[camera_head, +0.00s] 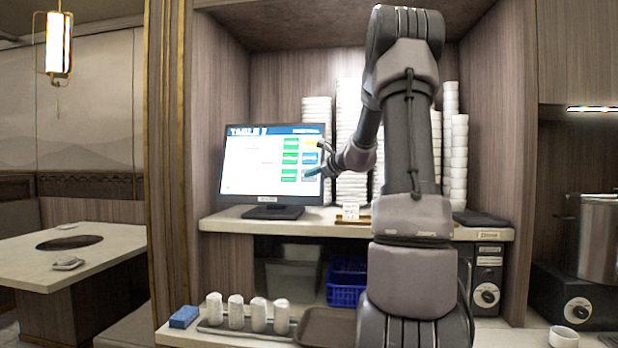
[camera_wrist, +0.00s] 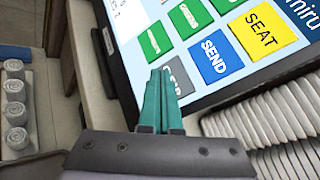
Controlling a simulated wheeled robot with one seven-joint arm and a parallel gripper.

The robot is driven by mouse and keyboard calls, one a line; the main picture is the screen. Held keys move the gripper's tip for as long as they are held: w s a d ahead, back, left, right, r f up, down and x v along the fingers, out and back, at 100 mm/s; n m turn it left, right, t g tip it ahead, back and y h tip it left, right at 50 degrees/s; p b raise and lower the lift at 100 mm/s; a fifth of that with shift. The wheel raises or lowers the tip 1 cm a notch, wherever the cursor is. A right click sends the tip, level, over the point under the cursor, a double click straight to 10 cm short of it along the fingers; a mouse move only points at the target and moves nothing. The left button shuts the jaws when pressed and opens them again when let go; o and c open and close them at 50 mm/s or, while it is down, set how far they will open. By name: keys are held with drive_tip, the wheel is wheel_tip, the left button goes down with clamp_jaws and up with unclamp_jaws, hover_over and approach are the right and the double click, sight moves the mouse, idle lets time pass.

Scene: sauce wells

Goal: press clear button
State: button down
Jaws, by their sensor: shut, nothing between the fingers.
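The touch screen (camera_head: 255,165) stands on the shelf, showing "TABLE 1" and a block of coloured buttons at its right. In the wrist view a grey button (camera_wrist: 182,76) sits at the corner of the block, its lettering partly covered by my fingertips. Beside it are a blue SEND button (camera_wrist: 213,60), a yellow SEAT button (camera_wrist: 263,33) and several green buttons. My gripper (camera_wrist: 162,75) is shut and empty, its green fingertips overlapping the grey button's edge. It also shows in front of the screen's lower right in the head view (camera_head: 308,173). I cannot tell whether the tips touch the screen.
Stacks of white bowls (camera_wrist: 270,115) stand close to the right of the screen. A small white card stand (camera_head: 350,211) is on the shelf. Below are a blue basket (camera_head: 346,282) and a tray with several rolled towels (camera_head: 236,312).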

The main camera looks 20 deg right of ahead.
drive_tip(key=shift+w, duration=0.1)
idle(0.3)
drive_tip(key=shift+w+d+f, duration=0.1)
drive_tip(key=shift+w+d, duration=0.15)
drive_tip(key=shift+w+d+f, duration=0.15)
drive_tip(key=shift+w+d, duration=0.05)
drive_tip(key=shift+w, duration=0.1)
idle(0.7)
idle(0.4)
drive_tip(key=shift+s+a+r, duration=0.25)
drive_tip(key=shift+s+a, duration=0.2)
drive_tip(key=shift+s, duration=0.25)
drive_tip(key=s+a, duration=0.1)
drive_tip(key=s+r, duration=0.1)
drive_tip(key=s+a, duration=0.1)
drive_tip(key=s, duration=0.1)
drive_tip(key=shift+a+r, duration=0.25)
drive_tip(key=shift+a, duration=0.05)
idle(0.5)
